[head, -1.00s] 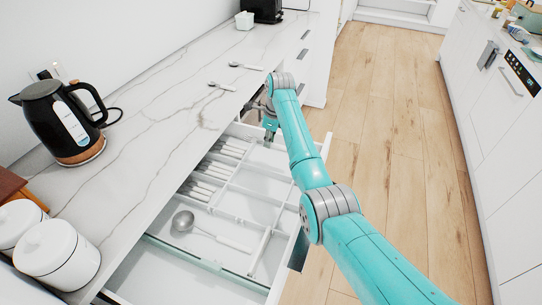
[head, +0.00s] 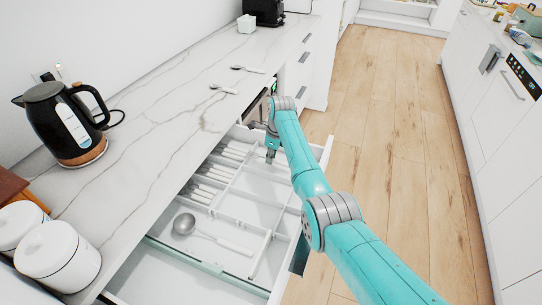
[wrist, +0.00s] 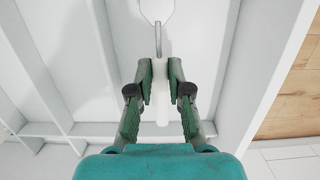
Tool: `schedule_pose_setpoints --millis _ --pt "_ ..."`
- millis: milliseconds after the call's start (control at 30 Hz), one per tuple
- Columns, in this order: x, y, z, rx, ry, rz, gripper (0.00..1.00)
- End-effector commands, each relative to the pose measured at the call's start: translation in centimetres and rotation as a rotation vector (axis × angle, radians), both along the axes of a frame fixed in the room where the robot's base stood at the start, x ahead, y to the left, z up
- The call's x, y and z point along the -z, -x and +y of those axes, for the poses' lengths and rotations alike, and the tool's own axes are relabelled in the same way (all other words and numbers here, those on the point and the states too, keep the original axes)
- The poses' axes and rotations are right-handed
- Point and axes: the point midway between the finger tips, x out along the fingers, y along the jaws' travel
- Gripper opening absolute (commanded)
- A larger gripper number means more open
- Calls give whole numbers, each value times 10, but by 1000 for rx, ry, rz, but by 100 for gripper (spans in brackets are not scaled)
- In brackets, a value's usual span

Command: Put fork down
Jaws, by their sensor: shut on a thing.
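My gripper (head: 271,157) hangs over the far part of the open drawer (head: 262,205). In the wrist view, my gripper (wrist: 160,92) is shut on the white handle of the fork (wrist: 162,110), which has a thin grey neck. The fork's head is cut off by the top edge of that view, so its tines do not show clearly. White drawer floor lies below the fork; I cannot tell whether they touch. In the head view I cannot make out the fork.
White-handled cutlery (head: 212,178) fills compartments on the drawer's left. A ladle (head: 184,224) lies nearer. Two spoons (head: 223,89) (head: 247,69) lie on the marble counter (head: 160,125). A kettle (head: 62,122) and white canisters (head: 56,255) stand at left. Wooden floor is free at right.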

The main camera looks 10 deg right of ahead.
Motion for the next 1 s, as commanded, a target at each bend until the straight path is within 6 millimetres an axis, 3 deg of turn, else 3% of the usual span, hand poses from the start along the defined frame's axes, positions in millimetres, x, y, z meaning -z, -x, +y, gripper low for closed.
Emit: schedule_pose_setpoints --millis 67,100,167,200,467,633,1000 --pt "2 0 0 0 -1 1 0" --pt "2 0 0 0 -1 1 25" --pt "2 0 0 0 0 0 40" --pt "2 0 0 0 0 0 43" --pt "1 0 0 0 0 0 43" --pt "-10 0 -1 0 0 -1 43" --pt "-80 6 -10 0 0 -4 43"
